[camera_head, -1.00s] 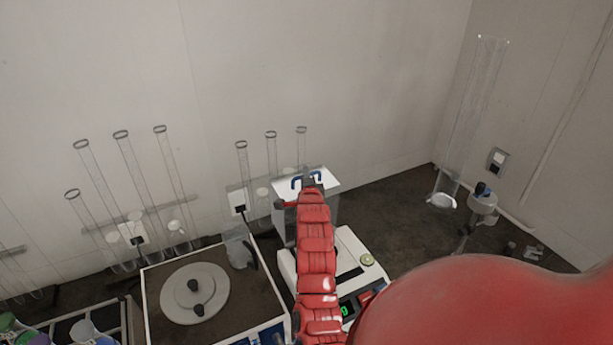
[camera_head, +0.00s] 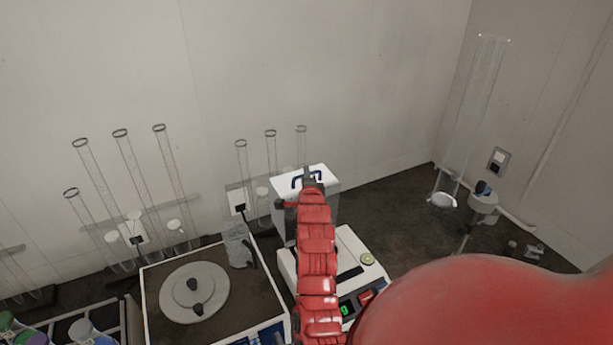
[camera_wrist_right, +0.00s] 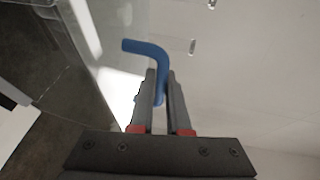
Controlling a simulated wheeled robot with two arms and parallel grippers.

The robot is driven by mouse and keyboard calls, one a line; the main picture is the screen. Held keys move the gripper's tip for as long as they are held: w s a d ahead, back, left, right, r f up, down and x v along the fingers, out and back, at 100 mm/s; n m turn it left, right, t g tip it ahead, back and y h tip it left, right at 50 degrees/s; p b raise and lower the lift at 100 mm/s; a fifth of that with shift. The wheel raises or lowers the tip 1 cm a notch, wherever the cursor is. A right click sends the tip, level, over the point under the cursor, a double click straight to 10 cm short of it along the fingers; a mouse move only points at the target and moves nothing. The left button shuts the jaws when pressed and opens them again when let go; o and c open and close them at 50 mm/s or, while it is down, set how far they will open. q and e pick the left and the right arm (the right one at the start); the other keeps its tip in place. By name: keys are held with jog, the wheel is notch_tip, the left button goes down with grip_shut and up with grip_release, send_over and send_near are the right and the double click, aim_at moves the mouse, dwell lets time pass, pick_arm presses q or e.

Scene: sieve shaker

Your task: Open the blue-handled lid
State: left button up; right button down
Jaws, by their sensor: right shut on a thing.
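In the right wrist view the bent blue handle (camera_wrist_right: 148,47) passes between the two fingers of the gripper (camera_wrist_right: 162,80), with one end sticking out to the upper left. My arm hides part of the lid and box in the head view. My left gripper is not in view.
At left are a tray with a round grey disc (camera_head: 172,303) and a clear jug (camera_head: 238,252). Tall glass tubes (camera_head: 99,163) stand along the wall.

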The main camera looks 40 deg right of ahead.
jog(key=s+b, duration=0.1)
jog(key=b, duration=0.1)
jog(key=s+b, duration=0.1)
jog(key=s+a+t+h+b, duration=0.1)
jog(key=b, duration=0.1)
jog(key=shift+s+a+f+m+b, duration=0.1)
jog(key=shift+s+f+m+b, duration=0.2)
jog(key=shift+f+m, duration=0.1)
jog(key=shift+s+r, duration=0.15)
jog(key=shift+s+a+r, duration=0.1)
jog(key=shift+r, duration=0.1)
